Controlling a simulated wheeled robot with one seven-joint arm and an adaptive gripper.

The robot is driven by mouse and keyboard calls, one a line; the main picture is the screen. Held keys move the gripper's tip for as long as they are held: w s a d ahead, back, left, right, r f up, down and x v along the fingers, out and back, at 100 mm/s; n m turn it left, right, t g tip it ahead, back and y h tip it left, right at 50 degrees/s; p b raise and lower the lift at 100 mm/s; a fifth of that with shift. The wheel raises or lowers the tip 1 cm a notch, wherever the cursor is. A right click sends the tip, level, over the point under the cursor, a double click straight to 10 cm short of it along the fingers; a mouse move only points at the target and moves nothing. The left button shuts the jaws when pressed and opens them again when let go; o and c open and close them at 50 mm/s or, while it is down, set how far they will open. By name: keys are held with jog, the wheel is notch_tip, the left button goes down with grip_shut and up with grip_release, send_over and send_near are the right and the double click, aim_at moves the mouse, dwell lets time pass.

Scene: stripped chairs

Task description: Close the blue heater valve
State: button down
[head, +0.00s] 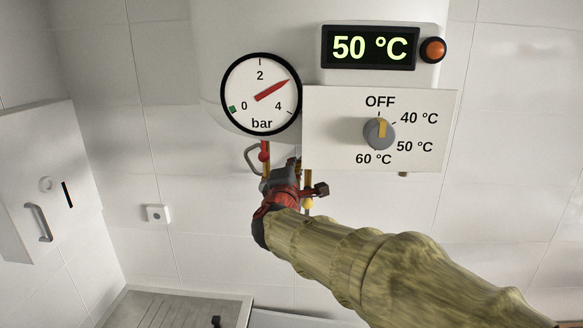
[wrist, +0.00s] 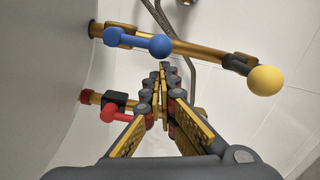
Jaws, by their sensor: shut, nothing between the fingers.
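The blue valve (wrist: 140,42) shows in the wrist view as a short blue lever with a round knob, on a brass pipe at the upper left. In the head view I cannot make it out; my arm and gripper cover that area. My gripper (wrist: 165,72) has its fingers together with nothing between them. Its tips are just below the blue knob in the picture, and I cannot tell whether they touch it. In the head view my gripper (head: 296,165) is under the heater, below the gauge and the control panel.
A red valve (wrist: 112,111) sits left of my fingers, close to them. A yellow-knobbed valve (wrist: 264,80) is to the right. The pressure gauge (head: 261,95) and the panel dial (head: 379,133), pointing near OFF, are above. The display (head: 369,47) reads 50 °C.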

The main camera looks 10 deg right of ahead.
jog(key=shift+d+f+n+b, duration=0.3)
jog(key=shift+n+b, duration=0.2)
jog(key=shift+b, duration=0.25)
jog(key=d+n+b, duration=0.1)
jog(key=b, duration=0.1)
jog(key=s+d+n+b, duration=0.1)
jog(key=n+b, duration=0.1)
jog(key=d+n+b, duration=0.1)
jog(key=n+b, duration=0.1)
jog(key=shift+s+d+f, duration=0.15)
jog(key=shift+d+f, duration=0.1)
jog(key=shift+f, duration=0.15)
jog(key=s+d+r+n+b, duration=0.1)
jog(key=d+r+n+b, duration=0.2)
jog(key=n, duration=0.6)
jog(key=shift+s+d+t+y, duration=0.3)
jog(key=shift+s+d+y, duration=0.1)
jog(key=shift+d, duration=0.75)
jog(key=shift+r, duration=0.1)
